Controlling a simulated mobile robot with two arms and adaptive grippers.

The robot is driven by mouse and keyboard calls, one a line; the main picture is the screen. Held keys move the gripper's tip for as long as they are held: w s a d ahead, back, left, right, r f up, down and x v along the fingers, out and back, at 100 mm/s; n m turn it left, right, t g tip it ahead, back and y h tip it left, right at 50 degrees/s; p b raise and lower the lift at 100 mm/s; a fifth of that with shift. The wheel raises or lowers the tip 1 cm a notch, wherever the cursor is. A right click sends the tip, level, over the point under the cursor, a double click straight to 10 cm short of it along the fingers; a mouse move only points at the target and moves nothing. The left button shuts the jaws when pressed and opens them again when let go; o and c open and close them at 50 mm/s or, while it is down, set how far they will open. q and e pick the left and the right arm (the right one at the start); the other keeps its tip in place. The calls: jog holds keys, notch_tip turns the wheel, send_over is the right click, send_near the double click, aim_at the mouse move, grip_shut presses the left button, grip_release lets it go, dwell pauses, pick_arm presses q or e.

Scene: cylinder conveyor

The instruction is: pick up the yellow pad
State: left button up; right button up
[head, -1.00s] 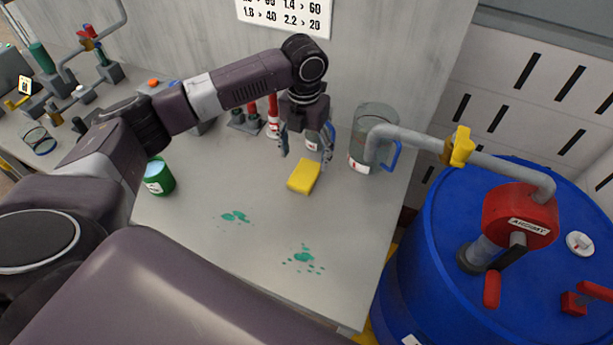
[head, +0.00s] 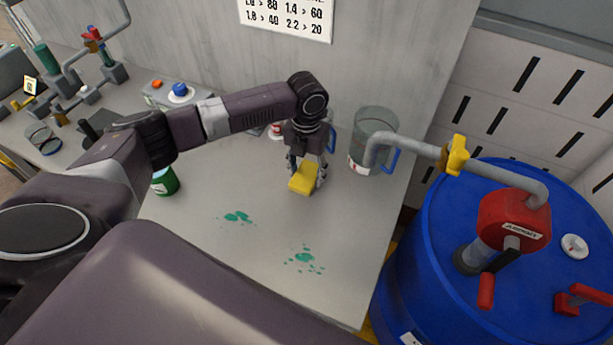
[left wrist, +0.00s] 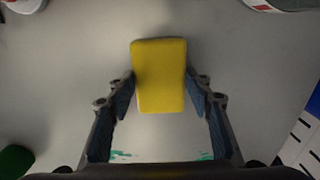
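The yellow pad (head: 303,179) lies on the grey table toward its back. It also shows in the left wrist view (left wrist: 159,76), between the fingers. My left gripper (head: 306,174) is down over the pad, with one finger on each side of it. In the left wrist view the fingertips (left wrist: 160,88) are apart and close beside the pad's long sides; a narrow gap seems to show on each side. My right gripper does not show in either view.
A clear jug (head: 373,140) with a blue handle stands to the right of the pad. A green can (head: 165,182) stands at left. Green spills (head: 303,257) mark the clear table front. A blue barrel (head: 440,270) stands at right.

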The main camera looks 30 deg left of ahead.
aim_at(306, 174)
pick_arm(q)
jog(key=shift+c, duration=1)
jog(key=shift+r, duration=0.1)
jog(key=shift+w+r, duration=0.1)
jog(key=shift+r, duration=0.35)
notch_tip(306, 174, up, 19)
jog(key=b, duration=0.3)
